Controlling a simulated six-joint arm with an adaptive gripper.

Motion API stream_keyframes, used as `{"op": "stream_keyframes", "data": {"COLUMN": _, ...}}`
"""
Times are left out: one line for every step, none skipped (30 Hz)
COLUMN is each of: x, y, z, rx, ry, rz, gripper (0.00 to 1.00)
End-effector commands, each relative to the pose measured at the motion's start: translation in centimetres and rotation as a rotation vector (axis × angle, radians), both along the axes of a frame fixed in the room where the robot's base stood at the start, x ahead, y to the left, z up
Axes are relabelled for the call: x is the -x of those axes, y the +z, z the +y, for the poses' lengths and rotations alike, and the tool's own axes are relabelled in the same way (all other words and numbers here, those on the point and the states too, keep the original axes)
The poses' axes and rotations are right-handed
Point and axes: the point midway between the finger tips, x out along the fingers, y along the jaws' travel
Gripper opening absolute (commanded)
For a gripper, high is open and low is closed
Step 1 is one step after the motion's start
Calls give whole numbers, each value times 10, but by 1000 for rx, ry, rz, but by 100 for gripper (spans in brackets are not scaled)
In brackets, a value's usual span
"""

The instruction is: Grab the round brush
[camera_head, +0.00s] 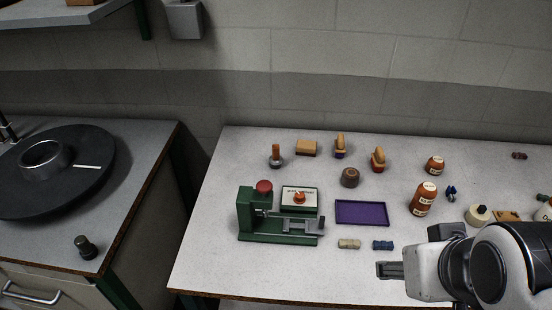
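Two things on the table could be the round brush, and I cannot tell which from here. One is a low, round brown thing (349,178) just above the purple tray. The other has an upright wooden handle on a dark round base (276,157) and stands further back left. My gripper (384,270) is at the lower right, near the table's front, pointing left. It is apart from both. I see its fingers from the side, so their opening does not show.
A green press (277,238) with a red knob stands front left. The purple tray (361,212) is empty. Small beige (349,244) and blue (383,245) pieces lie near my gripper. Orange bottles (423,199) stand right. The front left of the table is clear.

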Motion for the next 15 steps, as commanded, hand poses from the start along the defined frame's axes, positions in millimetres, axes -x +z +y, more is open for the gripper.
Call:
{"op": "stream_keyframes", "data": {"x": -9, "y": 2, "z": -3, "rx": 26, "ry": 25, "rz": -7, "gripper": 49}}
{"op": "stream_keyframes", "data": {"x": -14, "y": 4, "z": -5, "rx": 44, "ry": 43, "rz": -13, "gripper": 49}}
{"op": "stream_keyframes", "data": {"x": -23, "y": 7, "z": -7, "rx": 72, "ry": 70, "rz": -24, "gripper": 49}}
{"op": "stream_keyframes", "data": {"x": -29, "y": 9, "z": -9, "rx": 94, "ry": 92, "rz": -30, "gripper": 49}}
{"op": "stream_keyframes", "data": {"x": -37, "y": 11, "z": -11, "rx": 118, "ry": 117, "rz": -38, "gripper": 49}}
{"op": "stream_keyframes", "data": {"x": -47, "y": 14, "z": -14, "rx": 152, "ry": 151, "rz": -49, "gripper": 49}}
{"op": "stream_keyframes", "data": {"x": -55, "y": 16, "z": -16, "rx": 178, "ry": 177, "rz": -56, "gripper": 49}}
{"op": "stream_keyframes", "data": {"x": -63, "y": 18, "z": -18, "rx": 205, "ry": 203, "rz": -65, "gripper": 49}}
{"op": "stream_keyframes", "data": {"x": -73, "y": 21, "z": -21, "rx": 240, "ry": 239, "rz": -74, "gripper": 49}}
{"op": "stream_keyframes", "data": {"x": -81, "y": 23, "z": -23, "rx": 268, "ry": 267, "rz": -83, "gripper": 49}}
{"op": "stream_keyframes", "data": {"x": -89, "y": 25, "z": -24, "rx": 294, "ry": 293, "rz": -90, "gripper": 49}}
{"op": "stream_keyframes", "data": {"x": -100, "y": 27, "z": -26, "rx": 331, "ry": 331, "rz": -97, "gripper": 49}}
{"op": "stream_keyframes", "data": {"x": -108, "y": 30, "z": -28, "rx": 357, "ry": 358, "rz": -106, "gripper": 49}}
{"op": "stream_keyframes", "data": {"x": -116, "y": 31, "z": -29, "rx": 385, "ry": 387, "rz": -112, "gripper": 49}}
{"op": "stream_keyframes", "data": {"x": -127, "y": 33, "z": -31, "rx": 421, "ry": 424, "rz": -120, "gripper": 49}}
